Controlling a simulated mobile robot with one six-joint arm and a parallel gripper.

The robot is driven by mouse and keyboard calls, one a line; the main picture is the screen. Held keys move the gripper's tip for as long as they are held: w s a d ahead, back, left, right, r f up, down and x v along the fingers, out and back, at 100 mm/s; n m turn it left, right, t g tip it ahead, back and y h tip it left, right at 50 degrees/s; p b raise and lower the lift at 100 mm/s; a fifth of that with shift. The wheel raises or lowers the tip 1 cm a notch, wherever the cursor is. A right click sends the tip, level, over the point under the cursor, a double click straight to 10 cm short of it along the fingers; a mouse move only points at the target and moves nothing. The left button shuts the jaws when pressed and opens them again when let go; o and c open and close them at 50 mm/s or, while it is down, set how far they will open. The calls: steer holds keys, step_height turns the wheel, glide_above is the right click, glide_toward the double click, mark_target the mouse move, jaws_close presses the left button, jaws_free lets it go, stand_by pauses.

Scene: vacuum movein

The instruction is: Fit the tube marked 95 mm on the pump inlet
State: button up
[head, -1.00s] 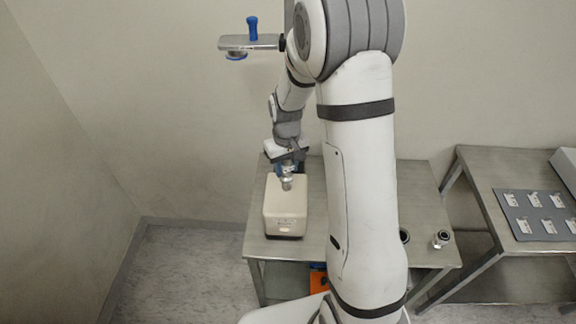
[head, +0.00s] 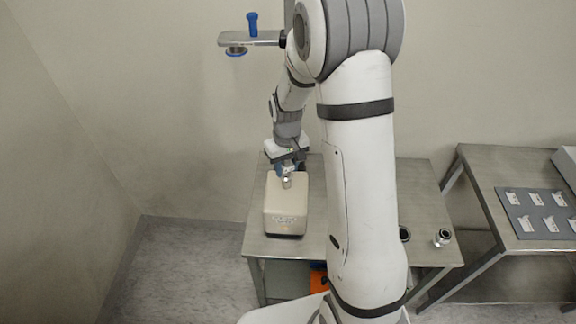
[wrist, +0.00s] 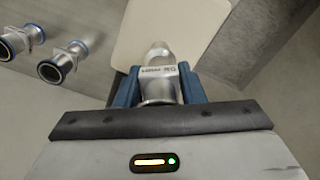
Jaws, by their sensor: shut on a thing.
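My gripper (wrist: 157,88) is shut on a short metal tube (wrist: 158,62), with a blue finger on each side. The tube's white label is upside down in the wrist view and too small to read surely. The cream pump (head: 286,208) stands on the steel table, and part of its top (wrist: 180,22) shows beyond the tube in the wrist view. In the head view the tube (head: 287,182) is over the pump's back part. The pump inlet is not clearly visible, and I cannot tell whether the tube touches it.
Two other metal tubes with blue rings (wrist: 62,62) (wrist: 20,42) stand to the left in the wrist view. A bracket with a blue-handled part (head: 252,25) juts out above. A second table (head: 480,190) at the right holds a grey panel of labelled cards (head: 540,214).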

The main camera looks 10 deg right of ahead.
steer(key=o, duration=1.1)
step_height(320, 180, up, 7)
steer(key=shift+r+b, duration=0.15)
steer(key=shift+b, duration=0.3)
steer(key=shift+r, duration=0.25)
steer(key=shift+s+r, duration=0.1)
steer(key=shift+r, duration=0.05)
steer(key=s+r+t, duration=0.1)
steer(key=s+r, duration=0.2)
steer(key=s, duration=0.4)
steer(key=s+r+m+t, duration=0.1)
steer(key=s+r, duration=0.3)
steer(key=s, duration=0.3)
steer(key=s+r+m+t, duration=0.1)
steer(key=s+r, duration=0.2)
steer(key=s, duration=0.4)
steer(key=shift+s+d+r, duration=0.1)
steer(key=shift+d+r, duration=0.15)
steer(key=shift+r, duration=0.15)
